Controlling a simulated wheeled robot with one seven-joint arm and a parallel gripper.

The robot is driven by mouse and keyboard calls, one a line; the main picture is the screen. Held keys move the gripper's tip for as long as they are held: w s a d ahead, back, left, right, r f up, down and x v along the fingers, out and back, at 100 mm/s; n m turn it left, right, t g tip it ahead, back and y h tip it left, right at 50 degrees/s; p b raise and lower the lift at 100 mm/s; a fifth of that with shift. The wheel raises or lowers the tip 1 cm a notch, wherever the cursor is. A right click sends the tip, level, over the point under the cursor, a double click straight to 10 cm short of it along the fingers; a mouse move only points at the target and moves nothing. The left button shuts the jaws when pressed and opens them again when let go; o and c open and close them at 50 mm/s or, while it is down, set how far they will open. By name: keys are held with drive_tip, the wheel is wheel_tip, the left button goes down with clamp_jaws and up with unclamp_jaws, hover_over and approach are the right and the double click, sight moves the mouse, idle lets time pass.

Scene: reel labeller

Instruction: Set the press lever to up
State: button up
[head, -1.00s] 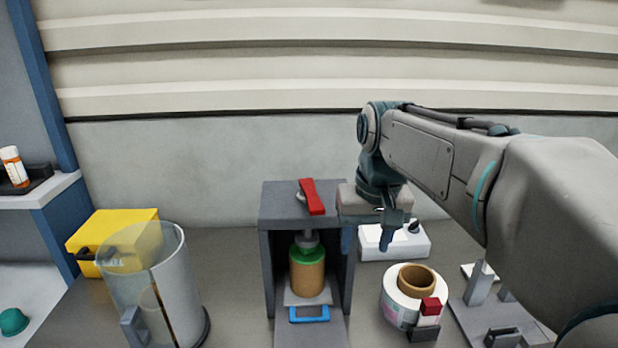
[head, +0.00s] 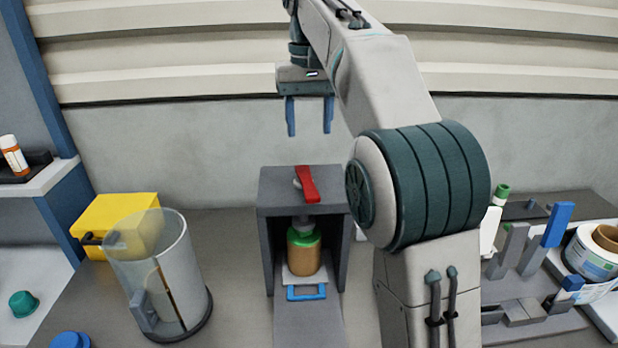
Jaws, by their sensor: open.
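The press is a dark grey box frame (head: 266,230) open at the front. Its red lever (head: 308,184) sits on top, tilted slightly with its near end toward me. Inside the press, a brown jar with a green lid (head: 304,252) stands under the grey plunger, on a plate with a blue handle (head: 307,293). My gripper (head: 309,132) hangs above and behind the lever, pointing down. Its two blue fingers are apart with nothing between them, clear of the lever.
A clear cylinder (head: 180,285) and a yellow box (head: 118,222) stand left of the press. My arm blocks the view right of it. Further right are a grey fixture with a blue lever (head: 558,225) and a label roll (head: 594,252). The bench left of the press is partly clear.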

sight(309, 187)
wheel_tip(309, 187, down, 13)
drive_tip(key=shift+r+b, duration=0.2)
drive_tip(key=shift+b, duration=0.7)
clamp_jaws()
